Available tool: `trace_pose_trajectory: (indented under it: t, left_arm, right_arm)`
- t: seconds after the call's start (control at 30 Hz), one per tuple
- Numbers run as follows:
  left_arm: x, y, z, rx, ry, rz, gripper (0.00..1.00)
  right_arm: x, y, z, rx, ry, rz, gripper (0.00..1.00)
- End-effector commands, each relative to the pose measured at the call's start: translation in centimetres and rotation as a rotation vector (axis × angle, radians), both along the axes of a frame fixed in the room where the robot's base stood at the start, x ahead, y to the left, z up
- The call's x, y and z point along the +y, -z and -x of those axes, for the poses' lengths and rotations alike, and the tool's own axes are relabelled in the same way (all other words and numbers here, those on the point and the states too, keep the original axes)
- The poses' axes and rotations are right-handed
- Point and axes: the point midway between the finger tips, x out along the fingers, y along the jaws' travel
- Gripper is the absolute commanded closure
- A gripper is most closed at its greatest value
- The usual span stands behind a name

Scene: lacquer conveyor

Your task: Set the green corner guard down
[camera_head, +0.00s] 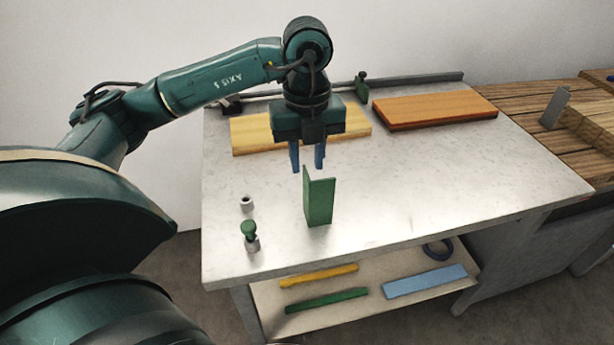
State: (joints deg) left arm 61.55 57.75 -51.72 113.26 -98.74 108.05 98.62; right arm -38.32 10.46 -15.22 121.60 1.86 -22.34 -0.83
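The green corner guard (320,203) is an L-shaped upright piece. It appears to stand on the grey table (420,190), near the middle front. My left gripper (308,168) points down just above and behind the guard's top edge. Its two blue fingers are apart, with a gap between them and nothing seen clasped. I cannot tell whether a fingertip touches the guard. My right gripper is not in view.
A yellow board (252,134) and an orange-brown board (435,107) lie at the back. A green-topped knob (249,232) and a small grey cylinder (247,203) stand at front left. A lower shelf (375,308) holds coloured strips. The table's right front is clear.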

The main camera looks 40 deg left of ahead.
Motion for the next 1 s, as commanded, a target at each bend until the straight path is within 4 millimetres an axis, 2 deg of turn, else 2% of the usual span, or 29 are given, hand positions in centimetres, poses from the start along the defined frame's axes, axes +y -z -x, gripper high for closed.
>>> trace_pose_trajectory:
  t: [0.1,0.3,0.47,0.57,0.67,0.77,0.8,0.9,1.0]
  left_arm:
    - [-0.1,-2.6,-0.1,-0.004,0.0,0.001,0.73]
    - [0.0,-5.2,0.0,0.0,0.0,0.0,0.73]
    - [0.0,-5.8,0.0,0.001,0.001,0.002,0.73]
    - [-1.1,-5.1,0.2,0.016,0.038,0.04,0.73]
    - [-5.0,-2.8,1.0,0.061,0.167,0.198,0.73]
    - [-11.6,-0.5,3.3,0.117,0.348,0.505,0.73]
    - [-14.5,-0.1,4.5,0.131,0.412,0.66,0.73]
    - [-20.7,-0.8,7.1,0.126,0.483,1.073,0.73]
    - [-24.6,-3.0,8.2,0.062,0.416,1.463,0.73]
  right_arm:
    - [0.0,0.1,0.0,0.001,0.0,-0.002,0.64]
    - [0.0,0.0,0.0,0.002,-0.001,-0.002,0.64]
    - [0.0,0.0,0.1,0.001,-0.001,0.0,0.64]
    - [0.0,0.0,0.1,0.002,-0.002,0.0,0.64]
    - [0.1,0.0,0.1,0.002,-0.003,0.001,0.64]
    - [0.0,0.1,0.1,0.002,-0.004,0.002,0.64]
    - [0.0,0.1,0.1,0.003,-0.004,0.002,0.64]
    - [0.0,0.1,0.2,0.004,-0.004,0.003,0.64]
    - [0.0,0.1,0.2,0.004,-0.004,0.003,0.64]
